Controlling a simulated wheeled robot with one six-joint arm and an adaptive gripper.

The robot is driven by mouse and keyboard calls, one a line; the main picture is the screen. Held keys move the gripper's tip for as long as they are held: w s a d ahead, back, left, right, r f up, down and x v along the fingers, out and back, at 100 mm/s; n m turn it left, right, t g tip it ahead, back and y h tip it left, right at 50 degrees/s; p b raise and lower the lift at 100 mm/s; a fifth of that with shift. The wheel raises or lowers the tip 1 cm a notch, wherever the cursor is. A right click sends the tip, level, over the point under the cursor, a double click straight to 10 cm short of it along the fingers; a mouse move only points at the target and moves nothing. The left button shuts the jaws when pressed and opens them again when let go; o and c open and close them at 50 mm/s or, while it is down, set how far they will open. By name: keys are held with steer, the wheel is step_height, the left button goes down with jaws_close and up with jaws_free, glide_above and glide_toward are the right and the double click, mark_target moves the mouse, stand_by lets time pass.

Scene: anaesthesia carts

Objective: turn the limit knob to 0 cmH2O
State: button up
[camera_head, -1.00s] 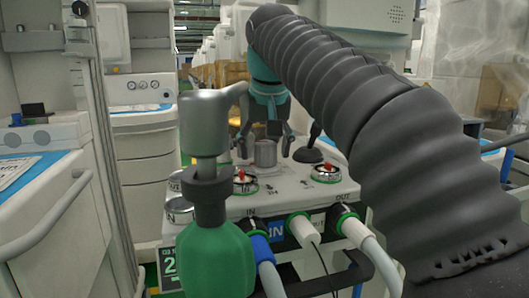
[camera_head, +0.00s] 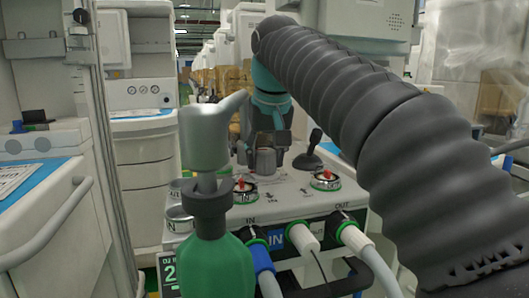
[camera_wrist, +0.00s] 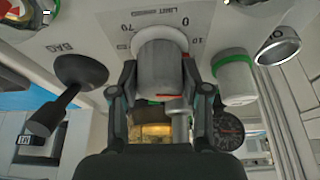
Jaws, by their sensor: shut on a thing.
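The limit knob (camera_wrist: 160,66) is a grey cylinder on the white machine panel (camera_wrist: 105,25). In the wrist view, the printed LIMIT label and the numbers 70, 0 and 10 show upside down around its base. A red mark shows near its lower right edge; I cannot tell which value it points to. My gripper (camera_wrist: 157,80) is shut on the knob, one finger on each side. In the head view, my gripper (camera_head: 268,142) reaches down over the knob (camera_head: 265,162), which is partly between the fingers.
A black bag lever (camera_wrist: 75,85) stands beside the knob; it also shows in the head view (camera_head: 308,158). A grey-white cylinder (camera_wrist: 234,78) and a gauge (camera_wrist: 228,132) are on the other side. A green bottle-shaped part (camera_head: 215,265) and hoses (camera_head: 365,255) stand in front.

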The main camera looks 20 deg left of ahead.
steer(key=n+p, duration=0.1)
steer(key=n, duration=0.1)
steer(key=n+g+y+p, duration=0.1)
steer(key=n+p, duration=0.3)
steer(key=shift+r+g+y, duration=0.3)
steer(key=shift+y, duration=0.1)
steer(key=n+g+p, duration=0.1)
steer(key=n+p, duration=0.2)
steer(key=shift+f+n+g+y+p, duration=0.15)
steer(key=shift+n+g+p, duration=0.15)
steer(key=shift+n+p, duration=0.35)
steer(key=shift+f+n+g+y+p, duration=0.15)
steer(key=shift+n+g+p, duration=0.2)
steer(key=shift+n, duration=0.5)
steer(key=shift+a, duration=0.1)
steer(key=o, duration=1.1)
steer(key=shift+o, duration=0.2)
steer(key=shift+r, duration=0.15)
steer(key=v, duration=1.2)
